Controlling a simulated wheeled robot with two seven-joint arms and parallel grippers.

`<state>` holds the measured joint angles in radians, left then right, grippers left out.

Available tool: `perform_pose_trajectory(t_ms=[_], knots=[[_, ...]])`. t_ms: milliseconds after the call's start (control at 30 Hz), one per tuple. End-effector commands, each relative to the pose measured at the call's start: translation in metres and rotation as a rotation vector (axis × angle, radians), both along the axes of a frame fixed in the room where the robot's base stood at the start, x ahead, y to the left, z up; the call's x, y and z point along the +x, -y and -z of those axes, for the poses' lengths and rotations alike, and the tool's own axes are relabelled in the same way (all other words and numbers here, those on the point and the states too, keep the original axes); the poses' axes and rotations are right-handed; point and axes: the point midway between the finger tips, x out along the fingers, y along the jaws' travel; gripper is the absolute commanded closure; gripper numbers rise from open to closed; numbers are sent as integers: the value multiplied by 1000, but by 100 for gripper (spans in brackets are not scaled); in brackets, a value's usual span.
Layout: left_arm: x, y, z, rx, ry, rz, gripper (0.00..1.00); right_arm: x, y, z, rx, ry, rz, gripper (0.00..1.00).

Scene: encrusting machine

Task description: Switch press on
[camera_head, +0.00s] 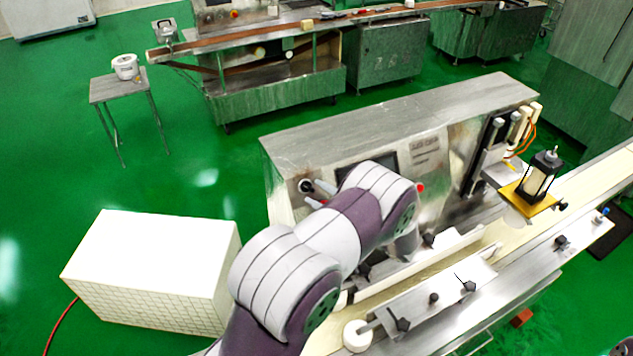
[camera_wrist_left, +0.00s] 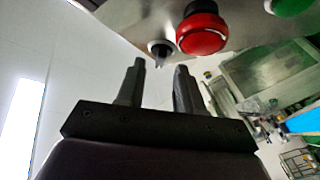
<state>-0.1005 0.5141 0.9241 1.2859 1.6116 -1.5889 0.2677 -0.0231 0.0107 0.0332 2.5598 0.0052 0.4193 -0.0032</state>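The machine (camera_head: 400,125) has a metal housing with a control panel on its front face. In the left wrist view a small black switch knob (camera_wrist_left: 160,47) with a pale round rim sits on the panel. My left gripper (camera_wrist_left: 160,67) is open, with its two dark fingers pointing at the panel. The knob lies between and just beyond the fingertips; I cannot tell whether they touch it. In the head view my left arm covers part of the panel and most of the hand. My right gripper is not in view.
A red mushroom button (camera_wrist_left: 201,30) stands close right of the knob, and a green button (camera_wrist_left: 290,5) is further right. A conveyor (camera_head: 460,258) runs along the machine's front. A white box (camera_head: 155,262) stands to the left.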

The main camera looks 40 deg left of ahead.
Motion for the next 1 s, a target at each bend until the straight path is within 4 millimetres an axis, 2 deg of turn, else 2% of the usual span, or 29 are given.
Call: perform_pose_trajectory(t_ms=[33, 133, 400, 433, 500, 533, 1000], knots=[[0, -7, -3, 0, -1, -1, 64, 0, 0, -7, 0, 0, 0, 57], [1, -15, -1, 1, -1, 1, 64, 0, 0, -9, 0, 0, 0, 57], [1, -17, 1, 0, 0, 1, 64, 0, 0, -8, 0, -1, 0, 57], [1, -17, 1, 0, 0, 1, 70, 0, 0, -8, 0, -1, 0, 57], [1, -17, 1, 0, 0, 1, 93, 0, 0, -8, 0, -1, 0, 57], [1, -17, 1, 0, 0, 1, 100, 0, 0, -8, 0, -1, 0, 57], [0, -17, 2, 29, -55, 32, 100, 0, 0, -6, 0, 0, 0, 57]])
